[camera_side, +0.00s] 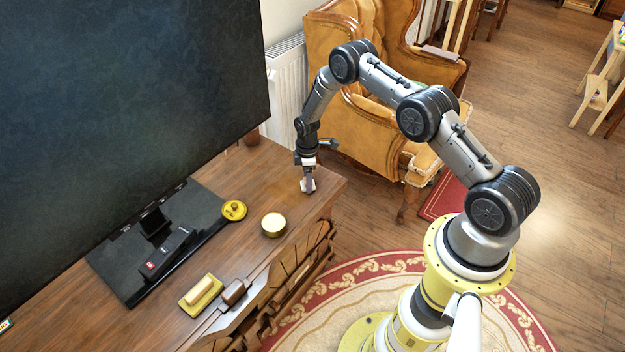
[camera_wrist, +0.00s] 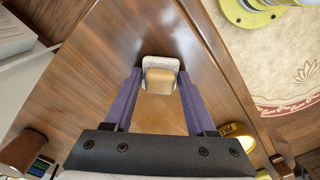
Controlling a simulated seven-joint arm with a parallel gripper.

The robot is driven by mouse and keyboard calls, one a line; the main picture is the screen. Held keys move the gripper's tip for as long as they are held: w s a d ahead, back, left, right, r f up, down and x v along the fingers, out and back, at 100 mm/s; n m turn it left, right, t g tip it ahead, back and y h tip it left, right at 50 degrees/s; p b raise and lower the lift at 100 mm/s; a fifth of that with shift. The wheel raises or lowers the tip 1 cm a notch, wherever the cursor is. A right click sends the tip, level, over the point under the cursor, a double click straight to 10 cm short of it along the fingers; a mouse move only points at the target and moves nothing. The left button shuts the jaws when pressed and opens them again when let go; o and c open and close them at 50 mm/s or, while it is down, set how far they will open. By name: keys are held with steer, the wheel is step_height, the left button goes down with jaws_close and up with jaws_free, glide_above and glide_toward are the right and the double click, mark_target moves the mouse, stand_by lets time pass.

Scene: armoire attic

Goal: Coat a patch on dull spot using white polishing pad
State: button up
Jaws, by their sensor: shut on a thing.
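My gripper (camera_side: 308,178) points down at the far right end of the wooden cabinet top. Its purple fingers, also in the wrist view (camera_wrist: 157,88), are shut on the tan handle of the white polishing pad (camera_wrist: 160,62). The pad's white edge also shows under the fingers in the side view (camera_side: 306,186). The pad is at or very close to the wood; I cannot tell if it touches. The brown wooden top (camera_side: 262,180) has glossy reflections around the pad. I cannot pick out the dull spot's outline; the pad may cover part of it.
An open round tin (camera_side: 273,224) stands near the front edge. A yellow round object (camera_side: 234,210) lies behind it. A yellow pad with a tan handle (camera_side: 201,292) lies nearer the camera. A large television (camera_side: 130,110) stands behind, its black base on the top.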

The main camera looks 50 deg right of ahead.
steer(key=shift+w, duration=1)
steer(key=shift+s, duration=2)
steer(key=shift+s+r, duration=0.1)
steer(key=shift+r, duration=0.05)
step_height(320, 180, up, 8)
